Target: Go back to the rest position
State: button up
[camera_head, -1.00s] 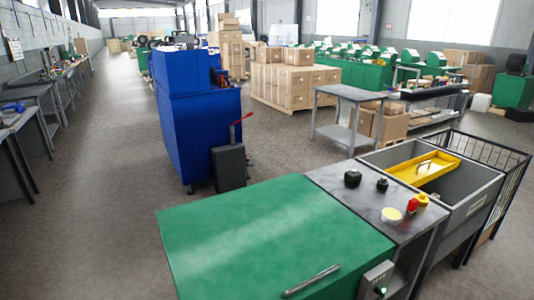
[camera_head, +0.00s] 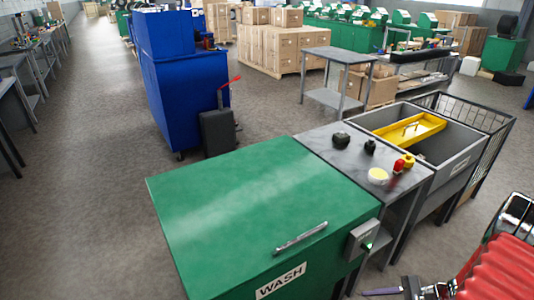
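At the bottom right of the head view, a red ribbed cover with a black frame comes in from the edge. It looks like part of my arm. Dark metal parts at the bottom edge to its left look like my gripper (camera_head: 415,289), cut off by the frame. A thin purple-grey piece points left from them. I cannot tell whether the fingers are open or shut, or whether they hold anything. These parts are in front of the green wash cabinet (camera_head: 230,205) and to its right. A rest position is not marked in view.
A silver bar (camera_head: 301,237) lies on the green cabinet. The grey table (camera_head: 350,165) beside it bears black, red and yellow parts. A grey bin (camera_head: 465,155) holds a yellow tray (camera_head: 410,134). A blue cabinet (camera_head: 185,90) stands behind. The floor at left is clear.

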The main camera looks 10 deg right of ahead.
jog(key=s+a+r+n+h, duration=0.1)
jog(key=a+r+n+h, duration=0.2)
jog(key=r, duration=0.9)
jog(key=s+a+r+n+h, duration=0.2)
jog(key=a+r+n+h, duration=0.2)
jog(key=a+r+n, duration=0.6)
jog(key=s+a+r+n+h, duration=0.1)
jog(key=a+r+n+h, duration=0.2)
jog(key=a+r, duration=1)
jog(key=r+n, duration=0.1)
jog(key=n, duration=0.2)
jog(key=shift+s+a, duration=0.2)
jog(key=shift+s, duration=0.1)
